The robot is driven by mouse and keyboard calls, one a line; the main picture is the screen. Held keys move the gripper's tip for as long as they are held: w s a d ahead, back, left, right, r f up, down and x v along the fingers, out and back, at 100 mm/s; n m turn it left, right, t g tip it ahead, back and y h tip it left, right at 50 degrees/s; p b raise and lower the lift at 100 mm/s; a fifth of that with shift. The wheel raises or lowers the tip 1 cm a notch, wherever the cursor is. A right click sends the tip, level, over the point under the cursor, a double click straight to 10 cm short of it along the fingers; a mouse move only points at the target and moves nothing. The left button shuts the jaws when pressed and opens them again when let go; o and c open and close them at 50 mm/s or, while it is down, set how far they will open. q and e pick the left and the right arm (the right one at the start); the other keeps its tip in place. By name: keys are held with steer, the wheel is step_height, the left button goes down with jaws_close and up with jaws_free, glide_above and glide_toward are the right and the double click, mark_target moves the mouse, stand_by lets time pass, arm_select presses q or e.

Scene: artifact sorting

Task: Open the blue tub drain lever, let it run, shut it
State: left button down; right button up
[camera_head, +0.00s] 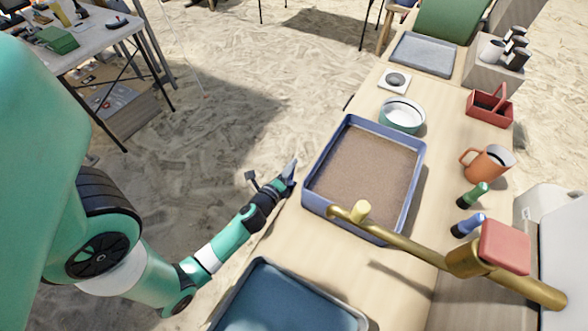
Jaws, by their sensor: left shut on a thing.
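The blue tub (311,168) stands on the wooden bench, filled with a flat brown layer. My left gripper (289,176) is at the outer left side of the tub, low against the bench edge. It is shut on what seems to be the drain lever, which is too small and covered to make out; its angle cannot be told. A brass tap (400,247) reaches over the tub's near edge. No stream of water shows from it. My right gripper is out of view.
A dark blue tray (337,318) lies at the near edge. A green-white bowl (402,115), an orange mug (487,164), a red basket (490,106) and green and blue-handled tools stand around the tub. Sandy floor is open to the left.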

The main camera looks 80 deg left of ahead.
arm_select(q)
steer(key=c, duration=0.8)
jaws_free()
steer(key=shift+s+a, duration=0.1)
steer(key=shift+o, duration=0.2)
steer(key=v, duration=1.1)
steer(key=shift+s+d+b, duration=0.15)
steer(key=shift+d+b, duration=0.15)
steer(key=shift+b, duration=0.05)
